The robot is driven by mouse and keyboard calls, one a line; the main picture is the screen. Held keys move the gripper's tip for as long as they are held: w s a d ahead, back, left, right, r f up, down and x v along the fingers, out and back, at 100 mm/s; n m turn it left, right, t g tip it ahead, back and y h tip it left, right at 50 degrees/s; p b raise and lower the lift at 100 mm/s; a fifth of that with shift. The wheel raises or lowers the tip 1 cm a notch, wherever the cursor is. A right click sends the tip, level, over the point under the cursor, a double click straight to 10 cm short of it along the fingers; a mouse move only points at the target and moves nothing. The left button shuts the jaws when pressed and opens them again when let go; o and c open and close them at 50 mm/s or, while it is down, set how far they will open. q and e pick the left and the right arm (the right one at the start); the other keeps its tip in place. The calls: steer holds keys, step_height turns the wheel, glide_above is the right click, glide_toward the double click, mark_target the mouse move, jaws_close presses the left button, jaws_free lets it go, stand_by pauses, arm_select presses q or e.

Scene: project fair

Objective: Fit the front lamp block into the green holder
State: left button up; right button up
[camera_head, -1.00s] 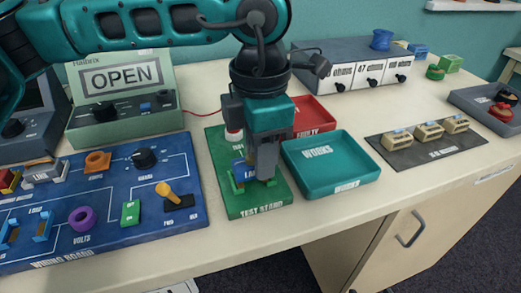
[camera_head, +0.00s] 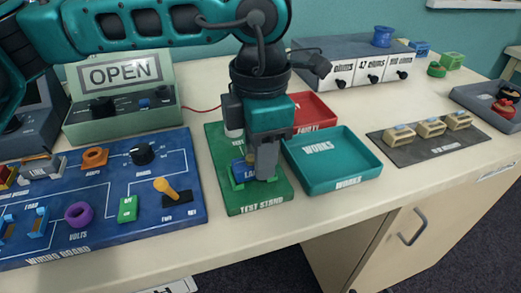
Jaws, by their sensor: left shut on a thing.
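The green holder (camera_head: 236,180) stands on the green test stand board (camera_head: 247,202). A blue lamp block (camera_head: 241,169), with the letters "LA" showing, is at the holder between its green sides. My left gripper (camera_head: 267,172) points straight down over the holder and is shut on the block. The fingers hide much of the block and the holder's right side, so I cannot tell whether the block is fully seated. My right gripper is not in view.
The teal WORKS tray (camera_head: 345,182) is close on the right, with a red tray (camera_head: 316,108) behind. A dark mat (camera_head: 405,155) with three beige blocks lies further right. The blue wiring board (camera_head: 105,225) is on the left. The table's front strip is clear.

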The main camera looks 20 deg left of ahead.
arm_select(q)
steer(key=shift+f, duration=0.1)
steer(key=o, duration=1.1)
steer(key=shift+o, duration=0.5)
steer(key=o, duration=0.4)
steer(key=shift+r+p, duration=2.3)
steer(key=shift+r, duration=1.75)
